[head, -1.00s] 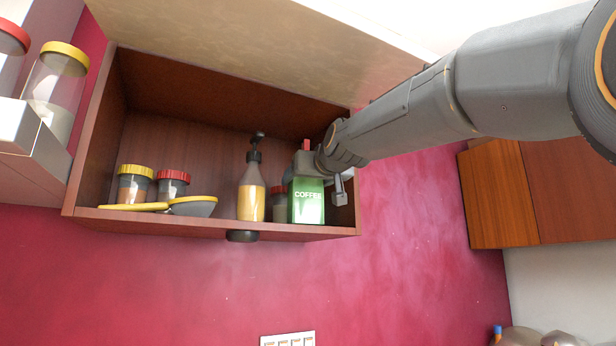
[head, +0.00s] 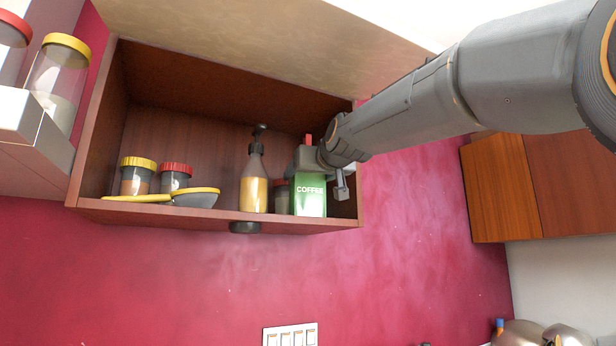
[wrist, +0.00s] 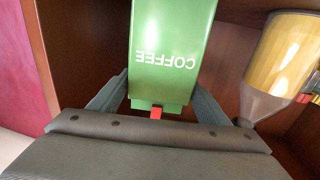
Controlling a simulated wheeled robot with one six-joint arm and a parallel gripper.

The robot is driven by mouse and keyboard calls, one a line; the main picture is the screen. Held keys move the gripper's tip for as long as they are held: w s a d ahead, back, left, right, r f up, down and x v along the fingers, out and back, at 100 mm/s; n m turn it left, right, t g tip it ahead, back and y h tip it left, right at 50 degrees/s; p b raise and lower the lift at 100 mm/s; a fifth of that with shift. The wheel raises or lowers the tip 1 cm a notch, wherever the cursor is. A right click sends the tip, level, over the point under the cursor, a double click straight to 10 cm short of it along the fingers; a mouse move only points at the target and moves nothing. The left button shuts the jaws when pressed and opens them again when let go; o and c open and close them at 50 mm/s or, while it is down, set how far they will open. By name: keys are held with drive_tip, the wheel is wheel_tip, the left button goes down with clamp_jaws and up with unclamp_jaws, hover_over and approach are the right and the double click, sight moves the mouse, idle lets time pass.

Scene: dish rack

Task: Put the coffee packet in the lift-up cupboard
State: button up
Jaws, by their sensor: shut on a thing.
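The green coffee packet (head: 310,200) with white COFFEE lettering stands upright inside the open lift-up cupboard (head: 190,219), near its right end. My gripper (head: 308,160) reaches in from the right and is shut on the packet's upper part. In the wrist view the packet (wrist: 170,60) appears upside down between my two fingers (wrist: 155,95). A red piece shows at its top. The packet's base is at or very near the cupboard floor; I cannot tell whether it touches. The cupboard's raised door (head: 270,40) is above.
A pump bottle (head: 254,190) stands just left of the packet, with a jar (head: 281,195) partly hidden between them. Yellow-lidded (head: 137,176) and red-lidded (head: 175,177) jars and a yellow-edged utensil (head: 195,197) are at the left. The cupboard's right wall is close.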

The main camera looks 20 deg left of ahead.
drive_tip(key=o, duration=1.4)
drive_tip(key=shift+c, duration=0.2)
drive_tip(key=b+v, duration=0.4)
drive_tip(key=v, duration=0.4)
drive_tip(key=shift+w, duration=0.1)
clamp_jaws()
idle(0.7)
drive_tip(key=shift+d, duration=0.1)
